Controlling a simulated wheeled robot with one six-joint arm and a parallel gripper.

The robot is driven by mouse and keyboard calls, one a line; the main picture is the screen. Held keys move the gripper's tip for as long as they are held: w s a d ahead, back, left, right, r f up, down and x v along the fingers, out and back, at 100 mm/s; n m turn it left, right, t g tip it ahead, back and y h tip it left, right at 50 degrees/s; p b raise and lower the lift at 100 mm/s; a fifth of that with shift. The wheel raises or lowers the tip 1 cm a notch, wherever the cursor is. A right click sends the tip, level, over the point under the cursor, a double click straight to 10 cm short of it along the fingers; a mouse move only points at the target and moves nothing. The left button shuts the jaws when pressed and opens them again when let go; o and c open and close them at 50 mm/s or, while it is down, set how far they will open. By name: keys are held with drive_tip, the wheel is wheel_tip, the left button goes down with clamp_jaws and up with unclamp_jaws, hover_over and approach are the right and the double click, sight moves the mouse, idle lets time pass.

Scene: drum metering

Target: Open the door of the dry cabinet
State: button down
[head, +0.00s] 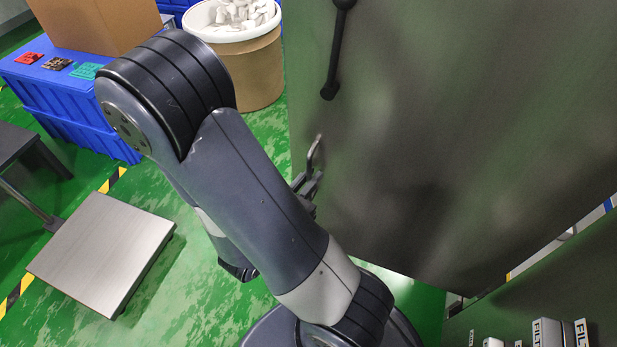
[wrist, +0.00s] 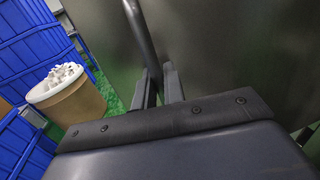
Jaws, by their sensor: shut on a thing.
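The dry cabinet door (head: 450,130) is a large dark grey-green panel filling the upper right of the head view. It stands at an angle to a shelf-like green surface at lower right, with floor showing in the gap between them. My gripper (head: 306,187) is at the door's left edge, partly hidden by my arm. In the wrist view, my gripper's fingers (wrist: 159,88) are closed about a dark upright handle bar (wrist: 140,35). Their exact contact is hard to see.
A drum of white pieces (head: 240,45) stands behind my arm. Blue crates (head: 75,100) carry a cardboard box (head: 100,22) and small coloured parts. A metal platform (head: 103,252) stands at left. Small labelled boxes (head: 548,333) are at lower right.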

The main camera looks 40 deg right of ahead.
drive_tip(key=c, duration=1.6)
unclamp_jaws()
drive_tip(key=shift+c, duration=0.2)
drive_tip(key=v, duration=1)
drive_tip(key=shift+a+p, duration=0.3)
drive_tip(key=shift+a, duration=0.1)
drive_tip(key=shift+d, duration=0.1)
drive_tip(key=shift+b+x, duration=0.3)
drive_tip(key=shift+x, duration=5.05)
drive_tip(key=shift+s, duration=0.1)
